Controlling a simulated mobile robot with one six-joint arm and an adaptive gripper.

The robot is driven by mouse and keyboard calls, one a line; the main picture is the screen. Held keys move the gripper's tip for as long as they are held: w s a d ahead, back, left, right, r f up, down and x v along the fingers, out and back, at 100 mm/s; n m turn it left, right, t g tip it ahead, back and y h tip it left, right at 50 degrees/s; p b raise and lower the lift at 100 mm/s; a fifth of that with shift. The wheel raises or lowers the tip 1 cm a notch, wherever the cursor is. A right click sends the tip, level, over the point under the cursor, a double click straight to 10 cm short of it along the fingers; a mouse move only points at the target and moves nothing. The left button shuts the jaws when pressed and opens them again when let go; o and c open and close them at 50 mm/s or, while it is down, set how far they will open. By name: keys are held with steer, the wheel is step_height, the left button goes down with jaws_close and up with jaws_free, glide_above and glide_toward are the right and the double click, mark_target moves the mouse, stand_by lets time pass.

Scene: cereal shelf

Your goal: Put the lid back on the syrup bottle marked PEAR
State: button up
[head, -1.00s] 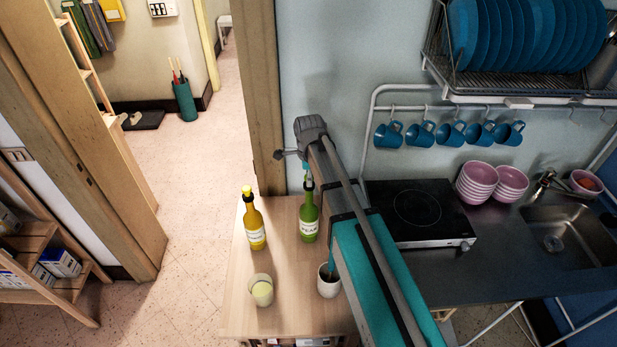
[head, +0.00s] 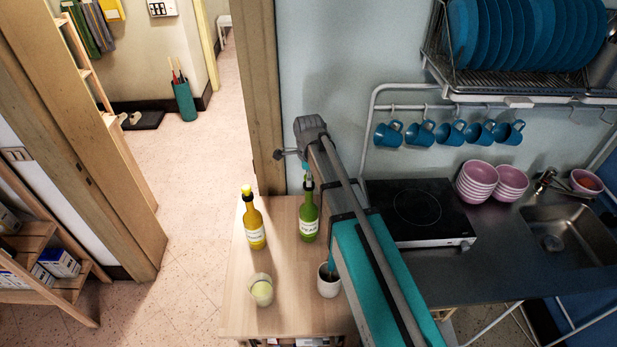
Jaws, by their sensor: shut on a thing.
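A green syrup bottle (head: 309,217) with a pale label stands upright at the back of the small wooden table (head: 285,313); its print is too small to read surely. My gripper (head: 308,181) points down at the top of this bottle, mostly hidden behind my arm. It is shut on a small dark thing, which appears to be the lid, at the bottle's mouth. I cannot tell whether the lid touches the neck. A yellow syrup bottle (head: 254,225) with a pale label, a dark ring and a yellow top stands upright to the left.
A cup with pale yellow contents (head: 261,290) stands at the table's front left. A white cup (head: 328,283) with something dark in it stands beside my arm. A black hotplate (head: 420,212) and pink bowls (head: 478,184) are to the right. The table's middle is clear.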

stand_by(0.4)
steer(key=o, duration=0.9)
steer(key=shift+o, duration=1.2)
steer(key=shift+r, duration=0.15)
steer(key=shift+r+p, duration=3.35)
steer(key=shift+p, duration=0.15)
